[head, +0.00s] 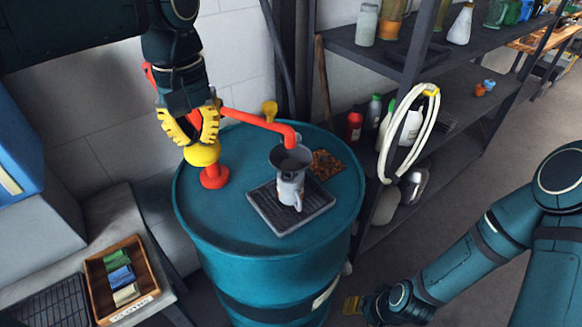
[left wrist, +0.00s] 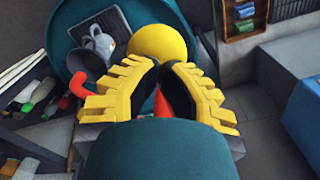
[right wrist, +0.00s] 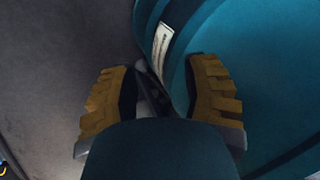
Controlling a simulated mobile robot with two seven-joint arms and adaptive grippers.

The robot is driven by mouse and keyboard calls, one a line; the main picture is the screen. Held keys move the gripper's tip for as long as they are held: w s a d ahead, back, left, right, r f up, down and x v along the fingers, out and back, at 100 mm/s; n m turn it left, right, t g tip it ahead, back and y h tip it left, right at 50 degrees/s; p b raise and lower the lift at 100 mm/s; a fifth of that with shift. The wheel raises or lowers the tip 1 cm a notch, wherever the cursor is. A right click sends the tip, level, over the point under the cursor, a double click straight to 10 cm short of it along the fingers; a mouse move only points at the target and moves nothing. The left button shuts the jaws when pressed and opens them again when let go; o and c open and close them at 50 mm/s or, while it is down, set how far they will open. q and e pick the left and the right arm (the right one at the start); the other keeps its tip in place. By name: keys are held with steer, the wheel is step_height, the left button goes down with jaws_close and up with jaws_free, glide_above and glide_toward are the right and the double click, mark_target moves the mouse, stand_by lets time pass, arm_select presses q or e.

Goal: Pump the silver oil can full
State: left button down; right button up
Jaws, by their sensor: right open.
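The silver oil can (head: 291,190) stands upright on a dark drip tray (head: 263,207) on top of the teal drum (head: 325,222). A grey funnel-shaped mouth (head: 290,157) tops it, under the end of the red spout (head: 262,122). The can also shows in the left wrist view (left wrist: 98,45). My right gripper (head: 353,305) is open and empty, low beside the drum.
A dark shelf rack (head: 470,100) with bottles and a hanging white hose loop (head: 405,135) stands right of the drum. A wooden box (head: 121,279) with folded cloths sits on a bench at left. The floor at right is partly clear.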

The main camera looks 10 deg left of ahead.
arm_select(q)
steer(key=shift+r+p, duration=2.8)
steer(key=shift+r, duration=0.45)
step_height(320, 180, up, 8)
steer(key=p, duration=0.7)
steer(key=shift+r+p, duration=0.15)
steer(key=shift+p, duration=0.15)
arm_select(e)
step_height(320, 180, up, 14)
steer(key=w, duration=0.2)
steer(key=shift+d+r+t, duration=0.25)
steer(key=shift+d+t, duration=0.05)
steer(key=shift+d, duration=0.05)
